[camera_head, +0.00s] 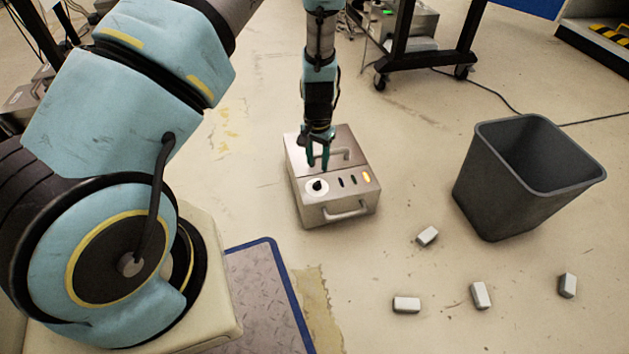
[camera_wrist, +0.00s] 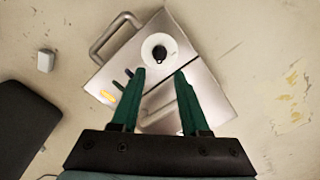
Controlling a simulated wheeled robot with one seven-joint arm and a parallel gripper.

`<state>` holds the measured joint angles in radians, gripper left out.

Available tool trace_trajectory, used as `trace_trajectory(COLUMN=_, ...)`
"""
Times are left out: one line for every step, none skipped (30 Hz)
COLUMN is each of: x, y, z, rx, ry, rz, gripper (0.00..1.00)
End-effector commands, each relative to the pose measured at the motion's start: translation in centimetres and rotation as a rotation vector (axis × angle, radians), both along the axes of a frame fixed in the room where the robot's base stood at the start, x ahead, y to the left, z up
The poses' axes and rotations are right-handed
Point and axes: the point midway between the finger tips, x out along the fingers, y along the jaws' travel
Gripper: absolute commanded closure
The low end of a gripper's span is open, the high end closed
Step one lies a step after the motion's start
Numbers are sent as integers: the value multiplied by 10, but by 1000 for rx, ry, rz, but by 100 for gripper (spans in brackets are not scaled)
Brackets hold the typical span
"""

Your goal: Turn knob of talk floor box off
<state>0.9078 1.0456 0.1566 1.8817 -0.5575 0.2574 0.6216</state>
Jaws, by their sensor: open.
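The talk floor box (camera_head: 303,205) is a metal box with handles, standing on the floor; it also fills the middle of the wrist view (camera_wrist: 205,77). Its knob (camera_head: 317,186) is black on a round white dial; the knob shows clearly in the wrist view (camera_wrist: 159,53). Beside the dial are two dark switches and a lit amber lamp (camera_head: 366,176). My gripper (camera_head: 318,168) is above the box, pointing down. In the wrist view its green fingers (camera_wrist: 160,72) are apart with nothing held, and the knob lies just beyond the tips. I see no contact with the knob.
A grey bin (camera_head: 490,200) stands right of the box. Several small white blocks lie on the floor, one (camera_head: 427,236) near the box. A wheeled stand (camera_head: 420,60) is behind. The floor left of the box is clear.

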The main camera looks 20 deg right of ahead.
Motion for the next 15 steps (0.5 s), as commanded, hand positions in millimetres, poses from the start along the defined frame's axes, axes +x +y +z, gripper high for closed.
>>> trace_trajectory(x=0, y=1, z=-15, rx=2, ry=1, rz=1, gripper=55)
trace_trajectory(x=0, y=1, z=-21, rx=2, ry=1, rz=1, gripper=55)
trace_trajectory(x=0, y=1, z=-29, rx=2, ry=1, rz=1, gripper=55)
trace_trajectory(x=0, y=1, z=-34, rx=1, ry=1, rz=1, gripper=55)
trace_trajectory(x=0, y=1, z=-40, rx=1, ry=1, rz=2, gripper=55)
trace_trajectory(x=0, y=1, z=-47, rx=1, ry=2, rz=1, gripper=55)
trace_trajectory(x=0, y=1, z=-51, rx=1, ry=2, rz=1, gripper=55)
trace_trajectory(x=0, y=1, z=-56, rx=1, ry=2, rz=1, gripper=55)
trace_trajectory(x=0, y=1, z=-61, rx=1, ry=1, rz=1, gripper=55)
trace_trajectory(x=0, y=0, z=-65, rx=1, ry=1, rz=2, gripper=55)
trace_trajectory(x=0, y=0, z=-68, rx=0, ry=0, rz=1, gripper=55)
trace_trajectory(x=0, y=0, z=-71, rx=-1, ry=-1, rz=0, gripper=55)
trace_trajectory(x=0, y=0, z=-74, rx=-1, ry=-1, rz=0, gripper=55)
trace_trajectory(x=0, y=0, z=-75, rx=0, ry=0, rz=0, gripper=55)
trace_trajectory(x=0, y=0, z=-77, rx=0, ry=0, rz=0, gripper=55)
